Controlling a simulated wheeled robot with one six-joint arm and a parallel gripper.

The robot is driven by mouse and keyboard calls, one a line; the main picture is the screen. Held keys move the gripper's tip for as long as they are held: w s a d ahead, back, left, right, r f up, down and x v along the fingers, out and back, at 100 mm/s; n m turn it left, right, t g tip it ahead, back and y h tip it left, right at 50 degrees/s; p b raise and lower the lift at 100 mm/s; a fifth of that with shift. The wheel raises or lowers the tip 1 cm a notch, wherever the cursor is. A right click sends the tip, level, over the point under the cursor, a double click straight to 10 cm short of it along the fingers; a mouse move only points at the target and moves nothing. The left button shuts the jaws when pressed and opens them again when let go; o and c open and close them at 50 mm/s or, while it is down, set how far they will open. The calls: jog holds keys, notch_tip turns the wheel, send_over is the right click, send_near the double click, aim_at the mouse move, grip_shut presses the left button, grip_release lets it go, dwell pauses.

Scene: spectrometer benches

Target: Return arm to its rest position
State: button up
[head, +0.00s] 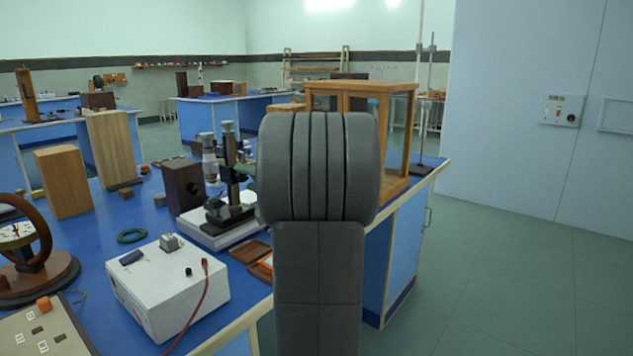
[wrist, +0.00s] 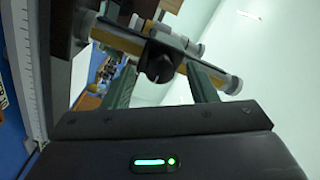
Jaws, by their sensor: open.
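My arm stands upright in the middle of the head view as a thick dark grey link with a ribbed rounded top. It hides part of the blue bench (head: 85,240) behind it. My gripper (wrist: 163,72) shows only in the wrist view, with its two grey-green fingers spread apart. A tilted rod-like instrument (wrist: 215,80) with pale ends, yellowish bands and a black knob appears across the view beyond the fingers. I cannot tell how far it is from them. Nothing is clearly held between the fingers.
On the bench stand a white box (head: 165,290) with a red lead, a microscope-like instrument (head: 228,185), a wooden block (head: 62,182) and a glass-sided wooden case (head: 395,140). The floor (head: 500,270) at the right is clear up to the pale cabinet (head: 520,130).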

jog(key=shift+w+a, duration=0.35)
jog(key=shift+a, duration=0.1)
jog(key=shift+d, duration=0.1)
